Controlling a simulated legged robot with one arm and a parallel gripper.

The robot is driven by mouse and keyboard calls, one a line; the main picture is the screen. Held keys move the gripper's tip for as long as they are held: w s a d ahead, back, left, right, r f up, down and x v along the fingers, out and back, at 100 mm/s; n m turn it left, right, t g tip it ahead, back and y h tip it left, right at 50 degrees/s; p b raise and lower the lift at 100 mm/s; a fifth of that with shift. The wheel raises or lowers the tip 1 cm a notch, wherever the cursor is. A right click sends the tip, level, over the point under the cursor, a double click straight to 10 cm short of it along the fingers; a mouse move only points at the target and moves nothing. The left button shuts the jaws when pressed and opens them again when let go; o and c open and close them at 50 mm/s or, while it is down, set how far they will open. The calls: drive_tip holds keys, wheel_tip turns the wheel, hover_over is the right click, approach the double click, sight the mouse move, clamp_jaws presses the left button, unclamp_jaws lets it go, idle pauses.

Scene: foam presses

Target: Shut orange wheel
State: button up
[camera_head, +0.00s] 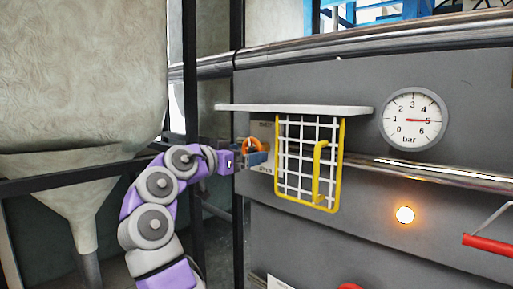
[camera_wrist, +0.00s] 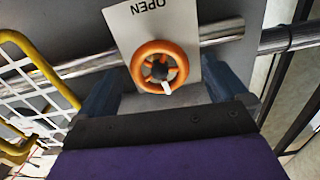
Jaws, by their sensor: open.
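The orange wheel (camera_wrist: 160,66) is a small round handwheel with a dark hub and a white mark on its lower rim. It sits on a white plate (camera_wrist: 134,22) that reads "OPEN" upside down in the wrist view. In the head view the wheel (camera_head: 251,145) is left of the yellow-framed cage, partly hidden by my gripper. My gripper (camera_wrist: 172,90) is open, with one dark blue finger on each side of the wheel in the wrist view. I cannot tell whether the fingers touch it. My gripper (camera_head: 254,158) also shows at the wheel in the head view.
A white grid cage with a yellow frame (camera_head: 340,165) and handle stands right of the wheel, under a pale shelf (camera_head: 295,110). A pressure gauge (camera_head: 414,119) reads about 5 bar. An orange lamp (camera_head: 404,215) glows. A red-handled lever (camera_head: 487,245) sticks out at right.

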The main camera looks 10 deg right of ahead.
sight(249, 152)
drive_tip(key=shift+p+x, duration=0.6)
drive_tip(key=shift+x, duration=2.15)
drive_tip(key=shift+a, duration=0.1)
drive_tip(key=c, duration=1)
drive_tip(key=shift+m, duration=0.9)
drive_tip(key=o, duration=0.8)
drive_tip(key=shift+c, duration=0.2)
drive_tip(key=shift+o, duration=1.2)
drive_tip(key=shift+w+f, duration=0.1)
drive_tip(key=shift+w, duration=0.15)
drive_tip(key=shift+s+a, duration=0.1)
drive_tip(key=shift+s, duration=0.05)
drive_tip(key=shift+s, duration=0.1)
